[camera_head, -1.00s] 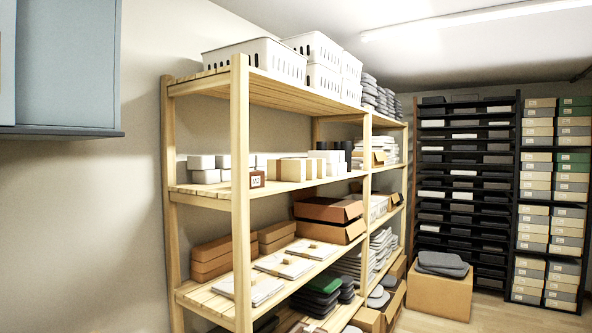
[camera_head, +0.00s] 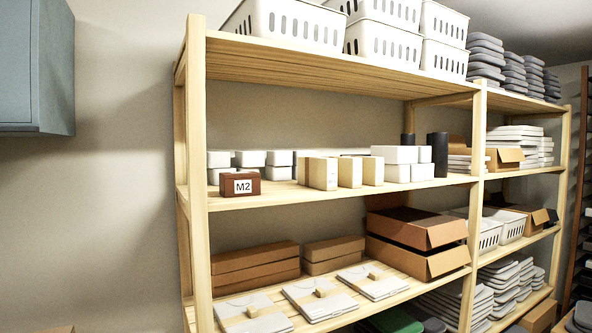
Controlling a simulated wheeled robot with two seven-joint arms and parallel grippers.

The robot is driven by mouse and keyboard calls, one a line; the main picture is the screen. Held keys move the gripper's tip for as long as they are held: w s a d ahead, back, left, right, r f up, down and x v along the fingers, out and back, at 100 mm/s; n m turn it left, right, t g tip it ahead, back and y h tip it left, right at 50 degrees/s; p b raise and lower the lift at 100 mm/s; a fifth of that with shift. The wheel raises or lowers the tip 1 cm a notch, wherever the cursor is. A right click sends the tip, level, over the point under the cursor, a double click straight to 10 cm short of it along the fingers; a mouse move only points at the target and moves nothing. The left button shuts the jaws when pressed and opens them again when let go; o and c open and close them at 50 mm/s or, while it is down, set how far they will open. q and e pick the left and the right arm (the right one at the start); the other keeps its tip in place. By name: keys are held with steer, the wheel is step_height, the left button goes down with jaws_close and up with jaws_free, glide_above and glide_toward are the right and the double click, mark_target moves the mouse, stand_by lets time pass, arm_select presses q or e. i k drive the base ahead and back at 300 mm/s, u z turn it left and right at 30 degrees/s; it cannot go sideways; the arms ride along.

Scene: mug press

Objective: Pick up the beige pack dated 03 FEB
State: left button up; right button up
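Several beige packs stand upright on the middle shelf of the wooden rack: a left one (camera_head: 322,173), a middle one (camera_head: 349,172) and a right one (camera_head: 373,170). No date can be read on any of them, so I cannot tell which is dated 03 FEB. A brown block labelled M2 (camera_head: 240,185) sits to their left at the shelf's front edge. Neither of my grippers is in view.
White boxes (camera_head: 402,155) and dark cylinders (camera_head: 437,153) stand right of the packs. Below are open cardboard boxes (camera_head: 418,230), brown boxes (camera_head: 255,266) and flat white packets (camera_head: 320,298). White baskets (camera_head: 283,20) fill the top. A blue-grey cabinet (camera_head: 37,65) hangs at left.

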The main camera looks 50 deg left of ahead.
mark_target(349, 169)
steer(key=u, duration=1)
steer(key=i, duration=0.95)
steer(key=u, duration=1.15)
